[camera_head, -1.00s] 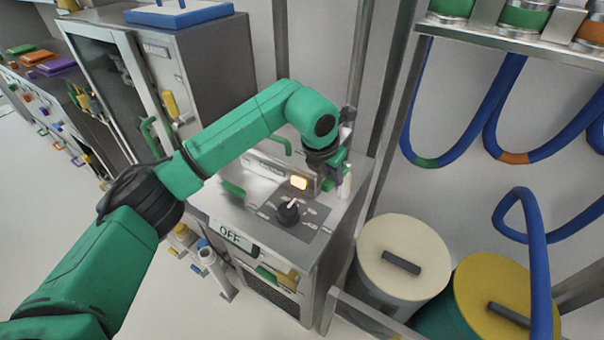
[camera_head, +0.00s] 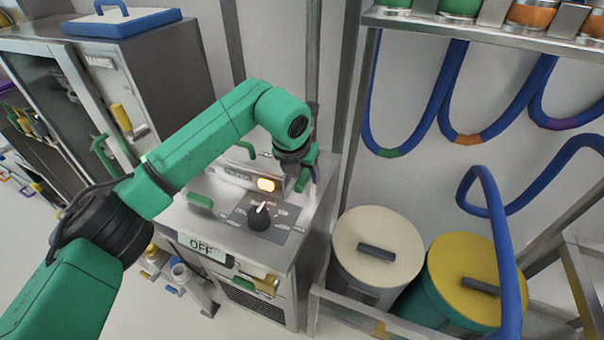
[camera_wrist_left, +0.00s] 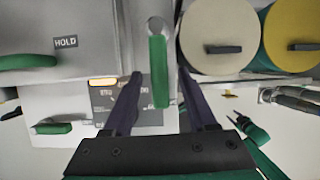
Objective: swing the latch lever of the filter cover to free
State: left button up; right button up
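The latch lever (camera_wrist_left: 158,72) is a green bar on a pale round pivot, seen in the left wrist view, pointing down the picture. My left gripper (camera_wrist_left: 160,76) is open, with one dark finger on each side of the lever and a gap on both sides. In the head view my left gripper (camera_head: 300,166) is at the back right of the grey machine (camera_head: 285,255), and it hides most of the lever there. A HOLD label (camera_wrist_left: 66,42) is left of the lever in the wrist view. My right gripper is not seen.
On the machine top are a black knob (camera_head: 259,216), a lit orange lamp (camera_head: 266,184) and green handles. An OFF sign (camera_head: 202,246) is at its front edge. Bins with cream (camera_head: 378,247) and yellow (camera_head: 476,278) lids stand right. Blue hoses (camera_head: 500,250) hang beyond.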

pick_arm(q)
jog(key=shift+f, duration=0.1)
jog(key=b+v, duration=0.3)
jog(key=v, duration=1.1)
jog(key=shift+r, duration=0.3)
jog(key=shift+s, duration=0.1)
